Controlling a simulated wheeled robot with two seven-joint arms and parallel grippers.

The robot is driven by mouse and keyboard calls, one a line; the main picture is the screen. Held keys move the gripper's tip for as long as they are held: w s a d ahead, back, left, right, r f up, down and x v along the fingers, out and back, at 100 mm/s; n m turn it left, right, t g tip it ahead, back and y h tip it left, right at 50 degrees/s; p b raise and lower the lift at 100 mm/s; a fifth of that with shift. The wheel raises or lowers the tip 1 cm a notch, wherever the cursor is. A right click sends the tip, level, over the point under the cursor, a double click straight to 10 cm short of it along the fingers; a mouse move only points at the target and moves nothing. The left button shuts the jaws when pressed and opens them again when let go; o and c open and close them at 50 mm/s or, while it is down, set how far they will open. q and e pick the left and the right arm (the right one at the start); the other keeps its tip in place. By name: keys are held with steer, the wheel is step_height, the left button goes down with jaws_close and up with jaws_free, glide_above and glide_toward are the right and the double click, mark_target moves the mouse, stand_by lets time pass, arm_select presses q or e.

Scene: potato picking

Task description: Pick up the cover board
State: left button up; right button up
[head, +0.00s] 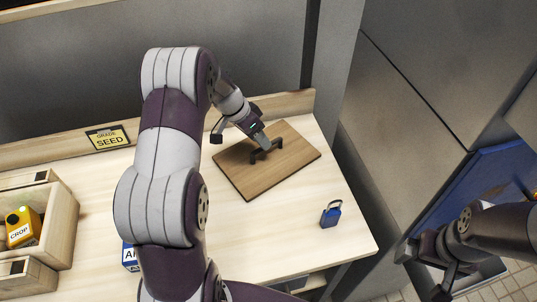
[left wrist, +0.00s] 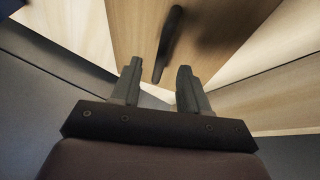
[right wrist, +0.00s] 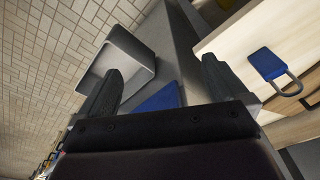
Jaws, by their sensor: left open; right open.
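The cover board (head: 290,149) is a flat brown wooden board lying on the pale table, with a dark bar handle (head: 267,152) on its top. In the left wrist view the board (left wrist: 210,32) fills the upper middle and the dark handle (left wrist: 168,42) stands just beyond the fingertips. My right gripper (right wrist: 160,80) is open and empty, away to the right of the table.
A blue padlock-shaped item (head: 331,214) stands near the table's right edge. A SEED sign (head: 108,138) is at the back. A wooden box (head: 62,226) with a yellow CROP item (head: 22,228) is at left. A grey bin (right wrist: 122,62) shows below my right gripper.

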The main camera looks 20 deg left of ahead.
arm_select(q)
steer(key=x, duration=0.5)
steer(key=shift+w+f+p, duration=0.1)
steer(key=shift+w+p, duration=0.05)
steer(key=shift+p, duration=0.25)
jaws_close()
